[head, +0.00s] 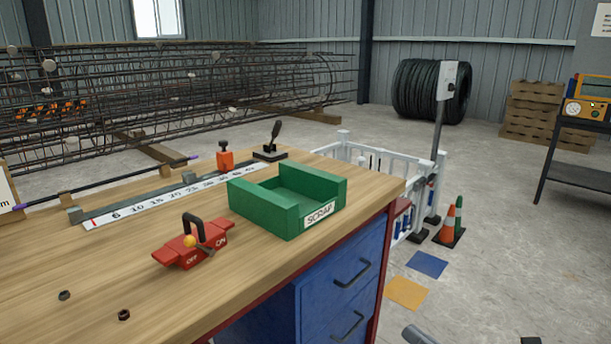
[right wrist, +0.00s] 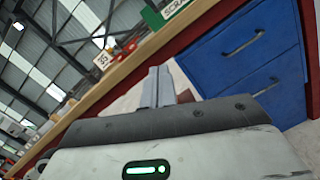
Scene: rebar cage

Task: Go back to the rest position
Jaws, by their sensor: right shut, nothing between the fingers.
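My right gripper (right wrist: 159,72) shows in the right wrist view with its two grey fingers pressed together and nothing between them. It is in front of the workbench, near the blue drawers (right wrist: 245,60). In the head view only a small grey piece of my right gripper (head: 418,334) shows at the bottom edge, beside the bench and clear of it. My left gripper is in neither view.
The wooden workbench (head: 120,260) holds a green scrap tray (head: 262,217), a red switch box (head: 192,249), a ruler strip (head: 155,200) and two small nuts. A white railing (head: 385,163) and traffic cones (head: 449,222) stand beyond.

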